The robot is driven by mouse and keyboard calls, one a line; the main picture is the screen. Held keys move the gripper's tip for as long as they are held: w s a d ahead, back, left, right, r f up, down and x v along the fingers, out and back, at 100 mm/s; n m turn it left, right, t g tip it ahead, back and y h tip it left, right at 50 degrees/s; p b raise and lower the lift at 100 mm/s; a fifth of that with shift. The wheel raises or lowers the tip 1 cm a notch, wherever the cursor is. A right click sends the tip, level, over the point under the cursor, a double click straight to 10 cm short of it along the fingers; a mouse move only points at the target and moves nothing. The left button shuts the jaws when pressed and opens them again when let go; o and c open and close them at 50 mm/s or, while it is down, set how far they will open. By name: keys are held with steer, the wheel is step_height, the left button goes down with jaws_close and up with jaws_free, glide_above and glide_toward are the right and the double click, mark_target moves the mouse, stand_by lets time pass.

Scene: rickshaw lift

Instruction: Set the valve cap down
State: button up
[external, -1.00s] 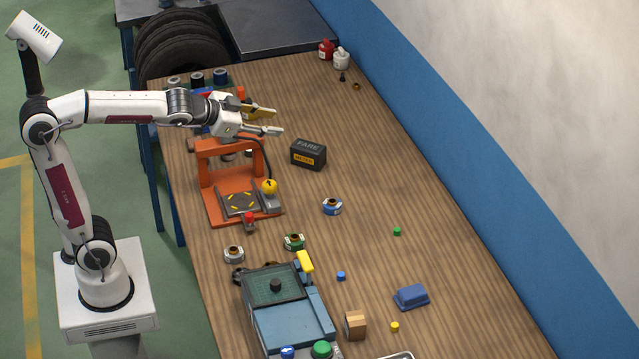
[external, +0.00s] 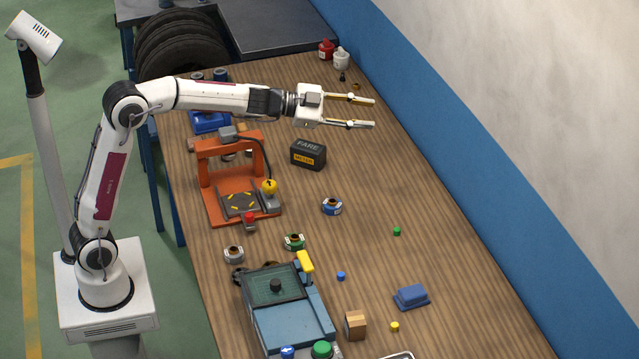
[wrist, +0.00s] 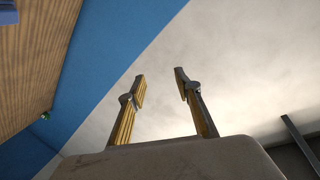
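My gripper (external: 373,112) is open, stretched out to the right above the back part of the table. In the wrist view its two fingers (wrist: 160,73) stand apart with nothing between them. Small cap-like pieces lie on the table: a green one (external: 397,231), a blue one (external: 341,276) and a yellow one (external: 395,326). A small dark piece (external: 342,76) stands near the bottles at the back. I cannot tell which of these is the valve cap. None touches my gripper.
An orange press frame (external: 230,145) and a black fare meter box (external: 308,155) stand below my arm in the picture. Ringed parts (external: 332,206), a blue-grey machine (external: 290,320) and a blue block (external: 411,297) are nearer the front.

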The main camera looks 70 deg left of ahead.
steer(key=w+d+f+m+g+h, duration=0.2)
steer(key=w+d+f+m+h, duration=0.15)
steer(key=f, duration=0.45)
steer(key=m+g+h, duration=0.5)
steer(key=g, duration=0.8)
glide_toward(341, 277)
steer(key=shift+w+a+f, duration=0.15)
steer(key=shift+w+a, duration=0.05)
steer(key=shift+w, duration=0.45)
steer(key=shift+x, duration=1.3)
steer(key=shift+s, duration=0.1)
steer(key=shift+d, duration=0.1)
